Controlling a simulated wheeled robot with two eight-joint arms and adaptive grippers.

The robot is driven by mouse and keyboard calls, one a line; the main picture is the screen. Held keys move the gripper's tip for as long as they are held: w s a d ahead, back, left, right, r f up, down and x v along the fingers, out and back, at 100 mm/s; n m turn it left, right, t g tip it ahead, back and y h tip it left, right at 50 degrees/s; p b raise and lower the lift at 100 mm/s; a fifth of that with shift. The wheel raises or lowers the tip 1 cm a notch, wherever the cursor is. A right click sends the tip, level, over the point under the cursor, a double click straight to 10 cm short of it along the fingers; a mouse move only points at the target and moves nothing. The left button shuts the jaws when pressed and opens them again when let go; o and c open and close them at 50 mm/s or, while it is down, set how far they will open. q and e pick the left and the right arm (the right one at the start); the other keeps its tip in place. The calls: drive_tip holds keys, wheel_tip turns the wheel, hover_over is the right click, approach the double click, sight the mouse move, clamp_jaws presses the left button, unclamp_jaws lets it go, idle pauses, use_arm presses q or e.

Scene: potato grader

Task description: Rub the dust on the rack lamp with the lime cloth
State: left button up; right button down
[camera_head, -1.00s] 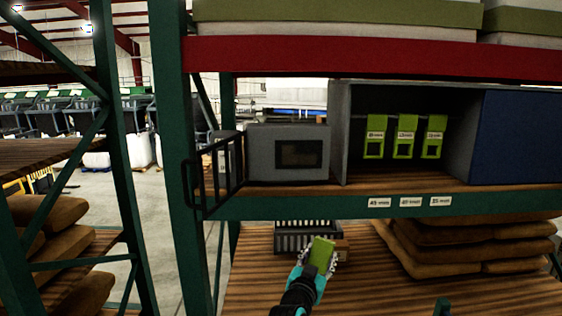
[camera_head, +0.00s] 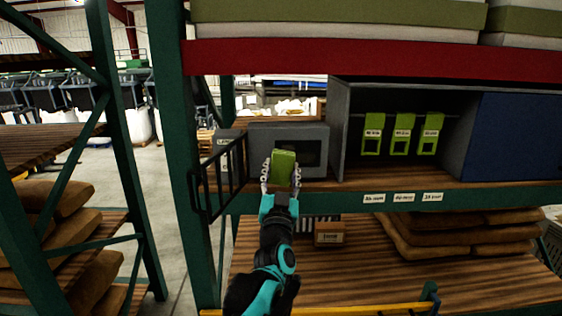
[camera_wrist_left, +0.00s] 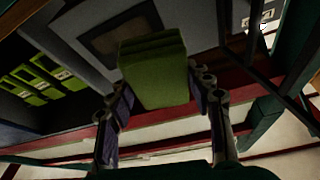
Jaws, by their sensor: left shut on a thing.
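The lime cloth (camera_head: 283,160), a thick folded green pad, is in my left gripper (camera_head: 281,175). The gripper is shut on it, with a grey finger at each side. It is raised in front of a grey box (camera_head: 312,133) with a dark window, on the rack shelf, and hides part of the box. The left wrist view shows the cloth (camera_wrist_left: 153,75) between the fingers, with the box's dark window (camera_wrist_left: 118,42) behind; I cannot tell whether they touch. I cannot clearly make out a rack lamp or its dust. My right gripper is not in view.
A black barred guard (camera_head: 217,178) stands left of the box, by the green rack post (camera_head: 172,150). Right are green tags (camera_head: 403,135) in an open grey cabinet (camera_head: 338,130) and a blue panel (camera_head: 520,135). Below lie brown sacks (camera_head: 455,235) and a small carton (camera_head: 329,233).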

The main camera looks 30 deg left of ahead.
sight(301, 150)
use_arm(q)
drive_tip(key=shift+w+a+b, duration=0.25)
drive_tip(key=shift+w+a, duration=0.4)
drive_tip(key=shift+w, duration=0.35)
drive_tip(key=shift+w+a+b, duration=0.25)
drive_tip(key=shift+w+a, duration=0.4)
drive_tip(key=shift+w, duration=0.35)
drive_tip(key=shift+w+a, duration=0.3)
drive_tip(key=shift+w, duration=0.3)
drive_tip(key=shift+w+a, duration=0.55)
drive_tip(key=shift+w, duration=0.35)
